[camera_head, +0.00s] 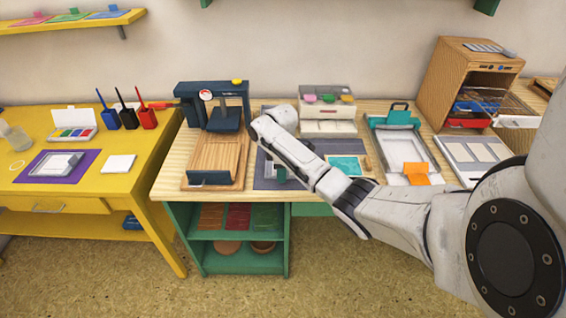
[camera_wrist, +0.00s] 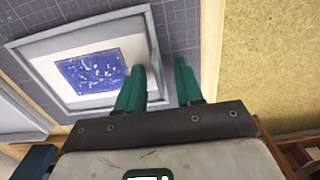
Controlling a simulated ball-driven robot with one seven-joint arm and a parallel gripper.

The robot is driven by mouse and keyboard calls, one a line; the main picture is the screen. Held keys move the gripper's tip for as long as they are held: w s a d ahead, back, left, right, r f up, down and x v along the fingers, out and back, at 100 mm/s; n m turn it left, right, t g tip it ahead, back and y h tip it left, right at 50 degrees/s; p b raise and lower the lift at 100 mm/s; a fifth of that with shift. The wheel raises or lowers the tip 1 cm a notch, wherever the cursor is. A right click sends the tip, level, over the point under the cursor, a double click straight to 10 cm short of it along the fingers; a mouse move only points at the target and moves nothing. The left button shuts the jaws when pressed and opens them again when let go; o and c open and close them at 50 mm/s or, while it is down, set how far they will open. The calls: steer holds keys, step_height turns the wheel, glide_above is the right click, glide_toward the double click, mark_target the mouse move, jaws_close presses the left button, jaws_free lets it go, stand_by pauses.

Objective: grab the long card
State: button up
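No thing can be surely told as the long card. In the wrist view a white card (camera_wrist: 128,49) with a speckled blue patch lies inside a grey frame (camera_wrist: 100,105) on a dark gridded mat (camera_wrist: 185,25). My gripper (camera_wrist: 160,66) has two teal fingers, apart, with no card seen held. In the picture the frame's right edge runs between the fingers; whether they touch it cannot be told. In the head view my gripper (camera_head: 279,173) is mostly hidden by my arm, over the dark mat (camera_head: 262,180) on the wooden worktop.
A wooden press (camera_head: 213,160) stands left of my arm. A clear tray (camera_head: 400,150) with an orange piece (camera_head: 416,174) and a white tray of pale cards (camera_head: 472,152) are at right. A yellow table (camera_head: 80,205) holds inkpads and a white card (camera_head: 118,163).

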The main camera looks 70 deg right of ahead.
steer(key=shift+c, duration=0.4)
jaws_close()
steer(key=shift+r, duration=0.1)
